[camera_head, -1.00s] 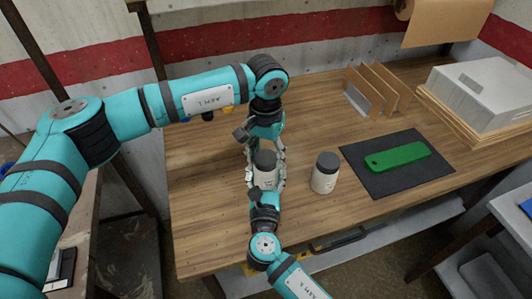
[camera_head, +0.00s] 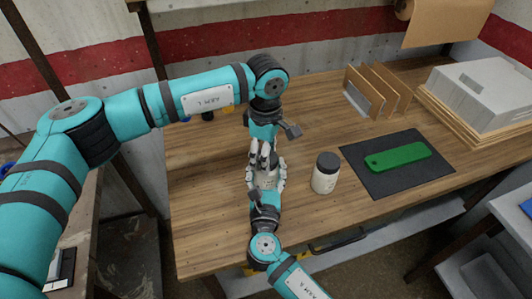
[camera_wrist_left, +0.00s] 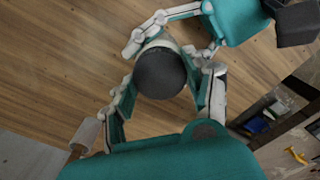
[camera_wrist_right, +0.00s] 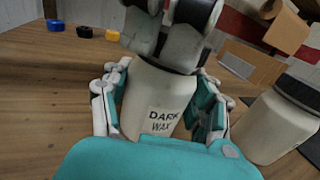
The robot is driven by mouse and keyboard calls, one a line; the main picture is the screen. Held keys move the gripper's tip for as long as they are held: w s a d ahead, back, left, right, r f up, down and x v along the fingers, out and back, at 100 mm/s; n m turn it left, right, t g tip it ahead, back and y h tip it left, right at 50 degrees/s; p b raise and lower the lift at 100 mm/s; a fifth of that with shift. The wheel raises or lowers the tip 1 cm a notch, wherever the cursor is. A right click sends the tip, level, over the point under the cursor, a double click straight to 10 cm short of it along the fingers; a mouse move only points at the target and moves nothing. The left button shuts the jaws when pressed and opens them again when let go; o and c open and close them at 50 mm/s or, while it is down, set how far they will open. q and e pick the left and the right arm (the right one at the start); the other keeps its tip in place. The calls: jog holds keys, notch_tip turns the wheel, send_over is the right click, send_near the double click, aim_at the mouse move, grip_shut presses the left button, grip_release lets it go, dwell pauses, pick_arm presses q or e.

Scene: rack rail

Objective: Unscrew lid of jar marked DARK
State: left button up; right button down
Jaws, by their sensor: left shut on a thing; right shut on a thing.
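The jar marked DARK WAX (camera_wrist_right: 158,112) is cream-white with a dark lid (camera_wrist_left: 160,73), and stands upright on the bench. My right gripper (camera_head: 266,182) is shut around its body; its fingers press from both sides in the right wrist view (camera_wrist_right: 158,105). My left gripper (camera_head: 264,156) comes from above and is shut on the lid; its fingers flank the lid in the left wrist view. In the head view the fingers hide most of the lid. In the right wrist view they cover the lid, so I cannot tell if it is loose.
A second cream jar (camera_head: 325,175) with a dark lid stands just right, also in the right wrist view (camera_wrist_right: 275,122). Farther right lie a black mat (camera_head: 375,184) with a green part (camera_head: 398,157). Upright dividers (camera_head: 378,90) stand behind.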

pick_arm(q)
jog(key=n, duration=0.8)
jog(key=shift+n, duration=0.4)
jog(key=n, duration=1.2)
jog(key=shift+r+n, duration=0.1)
jog(key=shift+n, duration=0.2)
jog(key=n, duration=0.8)
jog(key=shift+n, duration=0.3)
jog(key=n, duration=0.5)
